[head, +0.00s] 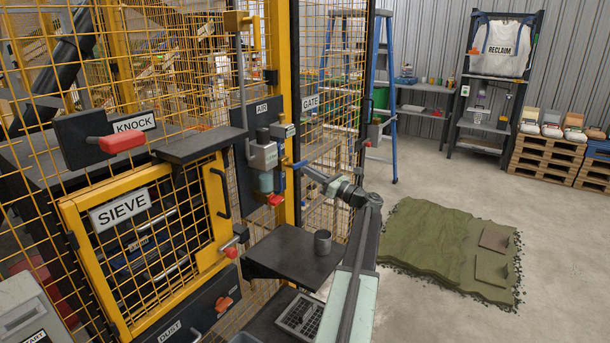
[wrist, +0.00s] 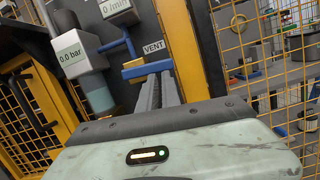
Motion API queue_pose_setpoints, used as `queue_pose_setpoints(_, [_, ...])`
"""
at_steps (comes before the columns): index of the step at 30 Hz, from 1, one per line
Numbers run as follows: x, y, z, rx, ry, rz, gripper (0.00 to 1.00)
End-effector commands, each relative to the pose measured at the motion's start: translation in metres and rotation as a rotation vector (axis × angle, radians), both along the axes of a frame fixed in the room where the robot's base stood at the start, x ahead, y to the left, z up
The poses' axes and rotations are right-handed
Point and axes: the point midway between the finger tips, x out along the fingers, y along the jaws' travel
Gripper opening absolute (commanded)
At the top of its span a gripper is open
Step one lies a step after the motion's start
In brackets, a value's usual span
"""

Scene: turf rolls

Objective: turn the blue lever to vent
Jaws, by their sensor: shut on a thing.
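The blue lever (wrist: 133,72) is on the AIR panel, just below the VENT label (wrist: 154,47) in the wrist view. My gripper (wrist: 158,78) is shut on the lever's blue handle, with its fingertips over the right part of it. In the head view the lever (head: 300,164) is a small blue bar on the yellow post, and my gripper (head: 307,169) reaches it from the right. The pressure gauge (wrist: 72,55) reads 0.0 bar. The flow gauge (wrist: 117,10) reads 0 l/min. The fingertips partly hide the handle.
A black shelf (head: 285,258) with a grey cup (head: 322,242) juts out below the AIR panel. The yellow mesh fence (head: 325,110) and GATE stand close behind my gripper. A green turf mat (head: 425,245) lies on the open floor at right.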

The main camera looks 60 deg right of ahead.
Motion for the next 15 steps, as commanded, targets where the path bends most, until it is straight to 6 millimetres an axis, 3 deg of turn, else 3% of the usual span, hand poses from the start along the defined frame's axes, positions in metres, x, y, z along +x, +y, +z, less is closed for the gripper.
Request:
queue_pose_setpoints(1, [0.006,0.0,0.002,0.003,-0.001,0.008,0.0])
queue_pose_setpoints(15, [-0.005,-0.011,0.002,0.006,-0.001,-0.013,0.0])
